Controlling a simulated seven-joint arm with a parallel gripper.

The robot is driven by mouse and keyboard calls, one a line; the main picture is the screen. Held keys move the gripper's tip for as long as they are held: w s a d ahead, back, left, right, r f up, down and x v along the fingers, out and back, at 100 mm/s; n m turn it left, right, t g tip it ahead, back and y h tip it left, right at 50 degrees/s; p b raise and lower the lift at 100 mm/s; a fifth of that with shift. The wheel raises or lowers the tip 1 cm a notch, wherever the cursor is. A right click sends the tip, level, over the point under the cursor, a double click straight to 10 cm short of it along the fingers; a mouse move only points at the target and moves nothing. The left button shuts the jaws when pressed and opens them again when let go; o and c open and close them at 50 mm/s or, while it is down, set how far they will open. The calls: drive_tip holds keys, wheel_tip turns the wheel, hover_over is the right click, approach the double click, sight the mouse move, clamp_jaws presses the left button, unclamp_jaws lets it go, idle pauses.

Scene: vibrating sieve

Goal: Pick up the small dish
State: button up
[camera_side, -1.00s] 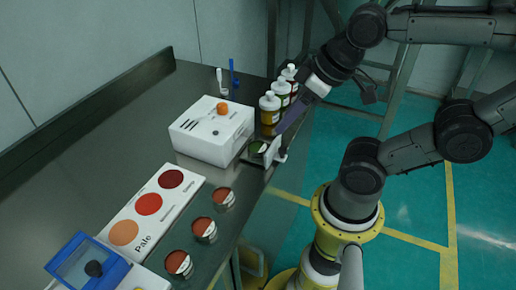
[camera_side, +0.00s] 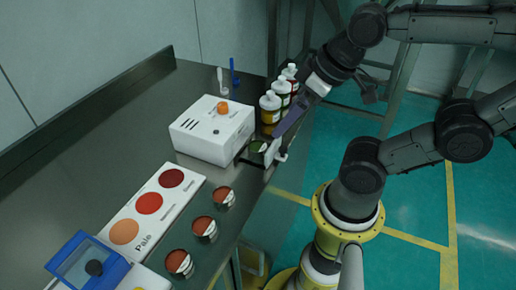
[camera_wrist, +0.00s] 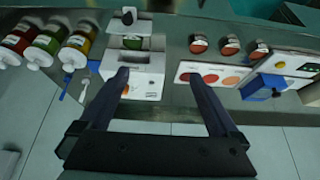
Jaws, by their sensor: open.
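A small round dish with green contents (camera_side: 257,147) sits on a dark plate at the right side of the white box, close to the table edge. In the wrist view a green round thing (camera_wrist: 132,43) shows at the white box (camera_wrist: 150,84), beyond my fingers. My gripper (camera_wrist: 158,74) is open, with its two dark blue fingers wide apart and nothing between them. In the side view my gripper (camera_side: 281,133) is just right of the dish and above it; the fingers partly overlap in that view. I cannot tell the exact gap to the dish.
Several bottles (camera_side: 270,108) stand behind the dish. The white box (camera_side: 213,132) with an orange knob is on its left. Small cups with reddish contents (camera_side: 204,229), a colour card (camera_side: 150,203) and a blue-lidded box (camera_side: 86,262) are nearer the front.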

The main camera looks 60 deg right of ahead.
drive_tip(key=m, duration=0.2)
drive_tip(key=m+g, duration=0.6)
drive_tip(key=m, duration=2.4)
hover_over(258, 150)
wheel_tip(258, 150, down, 4)
drive_tip(key=r, duration=0.1)
drive_tip(key=shift+n, duration=0.3)
drive_tip(key=f, duration=0.8)
drive_tip(key=shift+s+a, duration=0.2)
drive_tip(key=shift+s, duration=0.05)
drive_tip(key=shift+w+d+f, duration=0.15)
drive_tip(key=shift+f, duration=1.3)
drive_tip(key=shift+w+d+f, duration=0.1)
drive_tip(key=shift+w+f, duration=0.05)
drive_tip(key=shift+f, duration=1.3)
drive_tip(key=shift+c, duration=0.2)
